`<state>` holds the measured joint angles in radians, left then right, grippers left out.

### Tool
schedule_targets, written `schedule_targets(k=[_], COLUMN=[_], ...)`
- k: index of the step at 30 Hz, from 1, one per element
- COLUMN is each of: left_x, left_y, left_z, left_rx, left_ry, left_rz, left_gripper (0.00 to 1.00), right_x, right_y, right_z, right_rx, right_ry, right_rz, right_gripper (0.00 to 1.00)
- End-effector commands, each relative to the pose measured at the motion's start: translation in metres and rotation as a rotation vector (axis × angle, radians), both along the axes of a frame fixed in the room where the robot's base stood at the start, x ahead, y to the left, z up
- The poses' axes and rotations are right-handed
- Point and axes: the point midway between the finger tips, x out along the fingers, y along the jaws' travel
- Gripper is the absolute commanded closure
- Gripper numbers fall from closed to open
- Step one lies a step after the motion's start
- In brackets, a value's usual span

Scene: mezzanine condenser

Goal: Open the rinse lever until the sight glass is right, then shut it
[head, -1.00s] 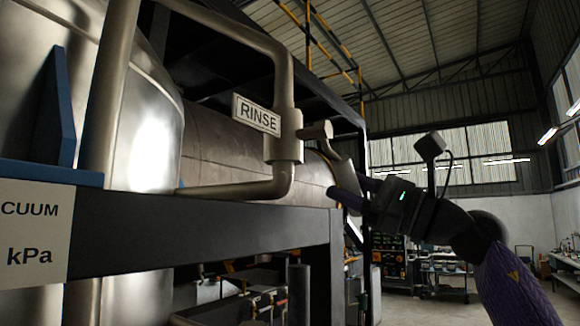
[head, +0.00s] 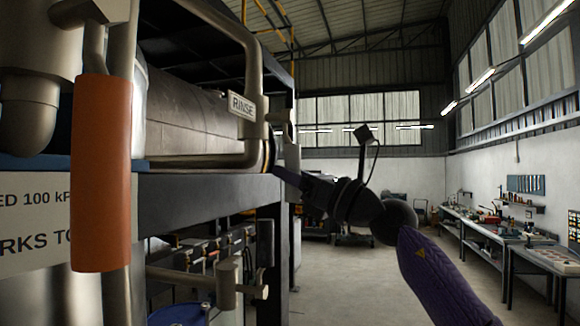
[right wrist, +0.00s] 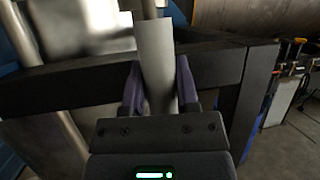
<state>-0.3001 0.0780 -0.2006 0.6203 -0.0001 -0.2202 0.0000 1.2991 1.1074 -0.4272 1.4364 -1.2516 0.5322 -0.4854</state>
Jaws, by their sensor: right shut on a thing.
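The rinse lever (head: 291,152) is a pale grey flat bar hanging from a stub on the valve, beside the white RINSE plate (head: 241,105). My right gripper (head: 284,177) is at its lower part. In the right wrist view, the lever (right wrist: 155,50) stands between the two dark fingers of the right gripper (right wrist: 160,95), which are shut on it. I cannot make out a sight glass in either view. My left gripper is not in view.
A large orange cylindrical grip (head: 101,172) hangs close in the left foreground. A black frame beam (head: 205,197) runs below the rinse pipe. A second valve (head: 229,284) sits lower down. Workbenches (head: 480,235) line the right wall, with open floor before them.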

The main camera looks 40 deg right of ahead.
Motion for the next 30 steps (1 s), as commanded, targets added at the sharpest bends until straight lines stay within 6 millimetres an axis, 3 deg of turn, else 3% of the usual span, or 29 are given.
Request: schedule_targets(k=[19,20,24,30], left_x=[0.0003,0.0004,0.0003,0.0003], left_y=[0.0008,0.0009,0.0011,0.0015], left_z=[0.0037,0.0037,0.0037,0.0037], left_rx=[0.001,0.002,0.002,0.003], left_ry=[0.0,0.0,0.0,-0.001], left_rz=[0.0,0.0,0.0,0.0], left_gripper=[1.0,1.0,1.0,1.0], right_x=[0.0014,0.0014,0.0014,0.0014], right_y=[-0.0018,-0.0017,-0.0018,-0.0019], right_z=[-0.0002,-0.0002,-0.0002,0.0], right_rx=[0.036,0.036,0.035,0.035], right_ry=[0.027,0.027,0.026,0.025], right_rz=[0.001,0.001,0.001,0.0], right_gripper=[1.0,0.57,0.27,0.26])
